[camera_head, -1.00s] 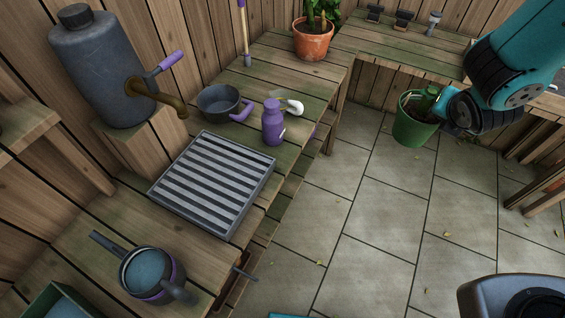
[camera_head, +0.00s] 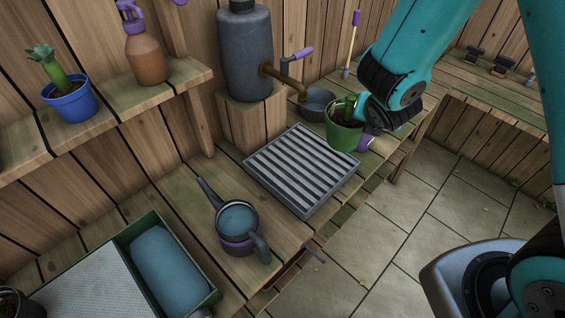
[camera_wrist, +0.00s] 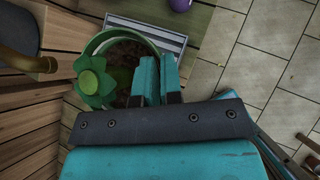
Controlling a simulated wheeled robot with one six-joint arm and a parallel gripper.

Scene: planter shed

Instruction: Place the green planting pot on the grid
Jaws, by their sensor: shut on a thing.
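The green planting pot (camera_head: 342,138), with dark soil inside, is held in the air by my gripper (camera_head: 357,112). In the head view it is near the far right corner of the grid and partly overlaps it. The grid (camera_head: 291,180) is a grey slatted tray lying flat on the wooden bench. In the wrist view my gripper (camera_wrist: 157,84) is shut on the pot's rim, with the pot (camera_wrist: 98,52) at upper left. A green flower-shaped piece (camera_wrist: 92,82) shows at the rim. Part of the grid (camera_wrist: 160,35) shows beyond the pot.
A dark tank (camera_head: 245,55) with a brass tap (camera_head: 285,80) stands on a block behind the grid. A grey pan (camera_head: 317,103) sits beside the pot. A watering can (camera_head: 238,225) stands in front. The slats are clear.

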